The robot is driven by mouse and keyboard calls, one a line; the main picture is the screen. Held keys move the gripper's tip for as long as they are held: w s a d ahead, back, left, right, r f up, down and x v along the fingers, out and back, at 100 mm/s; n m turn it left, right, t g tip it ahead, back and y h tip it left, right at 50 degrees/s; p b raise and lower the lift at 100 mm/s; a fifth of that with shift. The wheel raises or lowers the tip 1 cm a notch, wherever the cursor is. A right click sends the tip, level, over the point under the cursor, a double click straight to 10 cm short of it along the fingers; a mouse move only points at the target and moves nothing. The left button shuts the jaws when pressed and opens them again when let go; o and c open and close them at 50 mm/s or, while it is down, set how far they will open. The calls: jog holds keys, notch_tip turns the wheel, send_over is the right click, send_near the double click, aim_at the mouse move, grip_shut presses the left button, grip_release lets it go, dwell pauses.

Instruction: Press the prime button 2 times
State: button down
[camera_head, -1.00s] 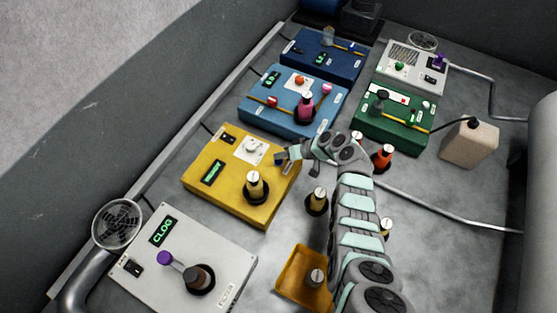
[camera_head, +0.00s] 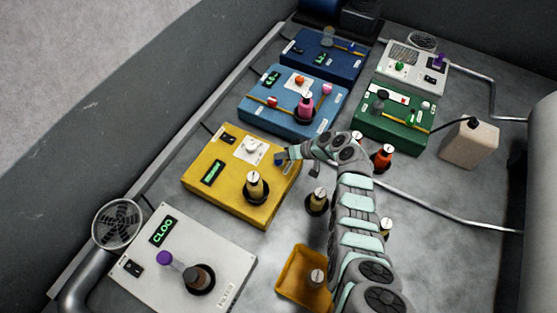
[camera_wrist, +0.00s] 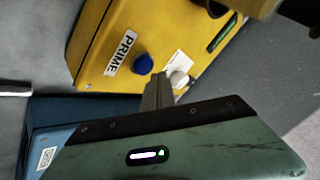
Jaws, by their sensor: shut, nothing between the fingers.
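The yellow box (camera_head: 222,185) stands in the middle left of the head view and fills the top of the wrist view (camera_wrist: 98,45). Its PRIME label (camera_wrist: 121,52) lies beside a round blue button (camera_wrist: 143,64) in the wrist view. In the head view the blue button (camera_head: 280,158) shows at the box's right edge. My gripper (camera_head: 290,153) is just right of the button there. In the wrist view my shut, empty fingertips (camera_wrist: 158,88) are close below the button and a white knob (camera_wrist: 180,79). I cannot tell whether they touch anything.
A loose bottle (camera_head: 317,202) and an orange tray (camera_head: 291,268) lie near my arm. The blue box (camera_head: 262,112) stands behind, and the grey CLOG box (camera_head: 215,250) in front.

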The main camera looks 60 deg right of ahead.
aim_at(281, 162)
jog(key=shift+f, duration=0.1)
jog(key=shift+f+b, duration=0.35)
jog(key=shift+b, duration=0.4)
jog(key=shift+f+b, duration=0.5)
jog(key=shift+b, duration=0.1)
dwell(0.5)
jog(key=shift+r, duration=0.1)
jog(key=shift+a+r+p, duration=0.1)
jog(key=shift+r+p, duration=0.4)
jog(key=shift+r, duration=0.3)
jog(key=shift+r, duration=0.15)
jog(key=shift+r+p, duration=1.4)
jog(key=shift+r, duration=1)
dwell(0.8)
